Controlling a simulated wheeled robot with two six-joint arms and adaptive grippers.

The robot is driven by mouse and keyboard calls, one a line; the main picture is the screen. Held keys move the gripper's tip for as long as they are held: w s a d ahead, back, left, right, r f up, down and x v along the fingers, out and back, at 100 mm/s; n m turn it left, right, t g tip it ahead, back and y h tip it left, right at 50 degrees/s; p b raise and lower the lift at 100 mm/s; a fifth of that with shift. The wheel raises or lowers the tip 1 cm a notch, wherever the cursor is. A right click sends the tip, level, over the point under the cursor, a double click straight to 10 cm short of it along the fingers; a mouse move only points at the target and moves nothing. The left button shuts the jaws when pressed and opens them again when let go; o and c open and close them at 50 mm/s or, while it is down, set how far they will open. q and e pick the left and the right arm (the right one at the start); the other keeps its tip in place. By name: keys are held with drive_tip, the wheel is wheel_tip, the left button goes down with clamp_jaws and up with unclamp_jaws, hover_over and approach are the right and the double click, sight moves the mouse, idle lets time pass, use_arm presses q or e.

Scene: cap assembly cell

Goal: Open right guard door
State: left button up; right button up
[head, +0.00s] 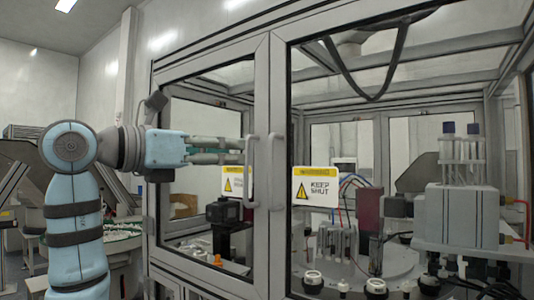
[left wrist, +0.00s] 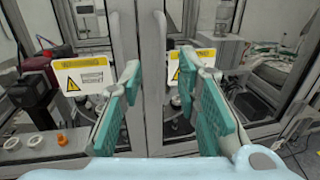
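The right guard door (head: 279,90) is a grey-framed glazed door with a yellow and white "KEEP SHUT" sign (head: 314,186). It looks closed against the left guard door (head: 248,82). The right door's vertical handle (head: 277,170) stands beside the left door's handle (head: 249,170). My left gripper (head: 241,151) points at the handles, at their upper part. In the left wrist view, its green-padded fingers (left wrist: 159,70) are wide apart, with a vertical grey bar visible between them. I cannot tell which handle that is or see any contact. My right gripper is out of view.
Inside the enclosure are a grey round fixture table (head: 405,262) and a grey machine unit (head: 470,215) with tubes on top. A side table (head: 118,234) with green and white parts stands at the left, behind my left arm.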

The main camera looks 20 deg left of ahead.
use_arm(q)
drive_tip(key=p+x, duration=0.2)
drive_tip(key=x, duration=0.9)
drive_tip(key=shift+s+d+r, duration=0.1)
clamp_jaws()
